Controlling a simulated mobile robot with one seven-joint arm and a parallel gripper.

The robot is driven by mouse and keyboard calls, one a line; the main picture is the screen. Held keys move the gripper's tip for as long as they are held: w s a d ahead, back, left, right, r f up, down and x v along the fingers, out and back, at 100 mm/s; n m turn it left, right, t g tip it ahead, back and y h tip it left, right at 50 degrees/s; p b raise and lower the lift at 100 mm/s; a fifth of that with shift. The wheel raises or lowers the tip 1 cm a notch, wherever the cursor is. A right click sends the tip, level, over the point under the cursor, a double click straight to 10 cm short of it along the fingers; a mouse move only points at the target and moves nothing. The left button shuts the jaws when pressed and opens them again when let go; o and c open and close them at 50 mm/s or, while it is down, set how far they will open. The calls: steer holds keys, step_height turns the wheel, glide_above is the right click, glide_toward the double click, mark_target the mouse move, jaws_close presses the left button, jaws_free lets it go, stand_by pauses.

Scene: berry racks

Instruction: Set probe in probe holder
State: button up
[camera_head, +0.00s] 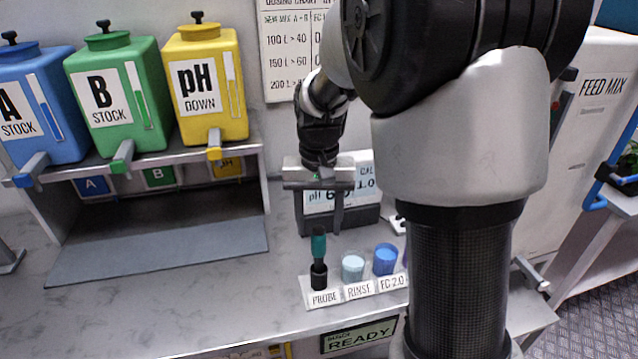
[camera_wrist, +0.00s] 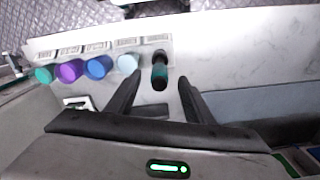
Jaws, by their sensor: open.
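The probe (camera_head: 318,246) has a teal handle and stands upright in a black probe holder (camera_head: 319,277) behind the PROBE label. The probe also shows in the wrist view (camera_wrist: 159,77), seen from above, with the dark holder (camera_wrist: 160,56) around its far end. My gripper (camera_head: 321,232) is open and points down, just above and behind the probe in the head view. In the wrist view my gripper (camera_wrist: 158,82) has one finger on each side of the probe's line, with visible gaps. It holds nothing. The probe's lower end is hidden in the holder.
A rinse cup (camera_head: 352,266) and a blue EC cup (camera_head: 385,259) stand right of the holder. Purple (camera_wrist: 71,71) and teal (camera_wrist: 45,74) cups show beyond them. A meter (camera_head: 350,195) stands behind my gripper. The counter left of the holder (camera_head: 215,300) is clear.

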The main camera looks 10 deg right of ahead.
step_height(320, 180, up, 11)
steer(key=shift+f+p, duration=0.15)
steer(key=shift+p, duration=0.25)
